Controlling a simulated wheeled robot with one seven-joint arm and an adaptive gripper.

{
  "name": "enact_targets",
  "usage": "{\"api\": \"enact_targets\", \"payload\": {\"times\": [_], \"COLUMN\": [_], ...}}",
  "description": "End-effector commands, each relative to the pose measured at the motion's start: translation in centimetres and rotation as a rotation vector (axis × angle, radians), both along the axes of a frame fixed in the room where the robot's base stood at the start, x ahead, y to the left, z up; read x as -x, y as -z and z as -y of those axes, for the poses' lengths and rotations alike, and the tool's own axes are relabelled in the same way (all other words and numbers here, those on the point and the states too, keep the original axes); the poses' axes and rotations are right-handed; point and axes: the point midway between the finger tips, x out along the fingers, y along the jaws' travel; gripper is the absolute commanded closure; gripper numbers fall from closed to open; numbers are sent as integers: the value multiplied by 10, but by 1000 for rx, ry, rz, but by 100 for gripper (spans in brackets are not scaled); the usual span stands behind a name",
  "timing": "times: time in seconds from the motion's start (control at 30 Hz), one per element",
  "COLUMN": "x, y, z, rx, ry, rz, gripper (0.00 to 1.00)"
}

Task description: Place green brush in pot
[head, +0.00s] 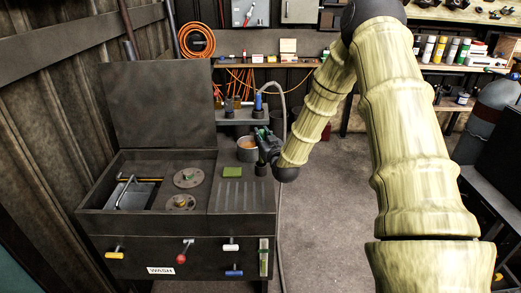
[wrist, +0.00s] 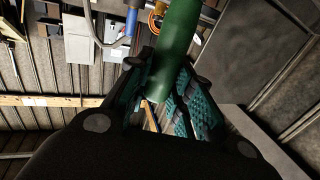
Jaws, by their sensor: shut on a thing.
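My gripper (head: 268,146) hangs at the right rear corner of the wash cabinet. In the wrist view its teal-padded fingers (wrist: 163,98) are closed around a thick green handle, the green brush (wrist: 178,42). In the head view only a small bit of green shows at the gripper, so the brush is mostly hidden there. A dark piece (head: 261,169) shows just below the gripper; I cannot tell whether it is the brush's end.
The wash cabinet (head: 150,226) has an open lid (head: 157,105), a basin with round flanges (head: 188,178), and a green sponge (head: 232,171). A blue-handled thing (head: 258,102) stands upright on the small shelf behind, among dark containers. A grey hose passes nearby. The floor right of the cabinet is clear.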

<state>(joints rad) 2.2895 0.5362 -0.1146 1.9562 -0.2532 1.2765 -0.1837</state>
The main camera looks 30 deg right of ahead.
Motion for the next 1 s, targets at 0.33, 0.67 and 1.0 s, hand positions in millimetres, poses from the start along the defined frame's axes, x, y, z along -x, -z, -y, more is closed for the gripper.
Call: {"api": "enact_targets", "payload": {"times": [0.33,0.67,1.0], "x": [-1,-2,-2], "y": [21,52,55], "z": [-2,-3,-3], "rx": [0,0,0], "ry": [-2,-4,-4], "rz": [-1,-1,1], "gripper": [100,100,100]}}
